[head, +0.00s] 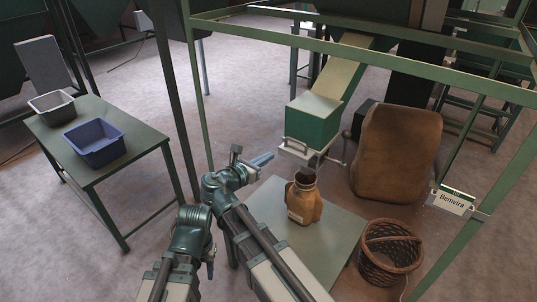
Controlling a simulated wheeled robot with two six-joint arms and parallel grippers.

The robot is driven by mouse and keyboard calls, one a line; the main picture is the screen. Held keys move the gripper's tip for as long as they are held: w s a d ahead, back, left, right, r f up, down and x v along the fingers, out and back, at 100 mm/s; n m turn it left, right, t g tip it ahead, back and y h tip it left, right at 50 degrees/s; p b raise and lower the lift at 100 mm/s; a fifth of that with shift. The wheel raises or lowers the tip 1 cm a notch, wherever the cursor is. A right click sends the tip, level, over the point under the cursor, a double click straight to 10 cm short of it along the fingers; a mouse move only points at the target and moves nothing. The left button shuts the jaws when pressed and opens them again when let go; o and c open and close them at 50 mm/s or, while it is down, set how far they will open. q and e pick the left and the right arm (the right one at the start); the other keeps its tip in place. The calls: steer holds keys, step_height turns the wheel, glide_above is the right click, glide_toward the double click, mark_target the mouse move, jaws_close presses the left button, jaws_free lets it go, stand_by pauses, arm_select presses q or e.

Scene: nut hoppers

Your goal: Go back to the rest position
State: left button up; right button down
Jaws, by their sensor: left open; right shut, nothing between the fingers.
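My two arms reach in from the bottom of the head view. My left gripper (210,266) hangs low beside its wrist, over the floor left of the low table; its fingers are small and partly hidden by the wrist, and it is open. My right gripper (263,159) points right and is shut with nothing in it. It is in the air, left of the green hopper box (312,122) and its metal outlet. A brown sack with an open top (304,198) stands upright on the low grey-green table (335,245). Neither gripper appears to touch it.
A green frame (400,68) with posts surrounds the hopper. A side table (140,145) at left holds a grey bin (52,104) and a blue bin (94,143). A full brown sack (397,155) and a wicker basket (390,248) stand at right. A sign (452,200) hangs on the frame.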

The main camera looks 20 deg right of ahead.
steer(key=s+d+f+m+g+y, duration=0.4)
steer(key=s+f+m+g+y, duration=0.25)
steer(key=s+f+m, duration=0.6)
steer(key=s+a+f+m+g+y, duration=0.2)
steer(key=s+a+f+m+y, duration=0.3)
steer(key=m, duration=0.8)
steer(key=s+a+r+n+p, duration=0.2)
steer(key=a+r+p, duration=0.1)
steer(key=a, duration=0.2)
steer(key=s+a+r+n+g+p, duration=0.1)
steer(key=s+a+r+p, duration=0.1)
steer(key=a, duration=0.4)
steer(key=shift+s+a+r+n+p, duration=0.2)
steer(key=shift+s+r+n+p, duration=0.15)
steer(key=shift+r+p, duration=0.35)
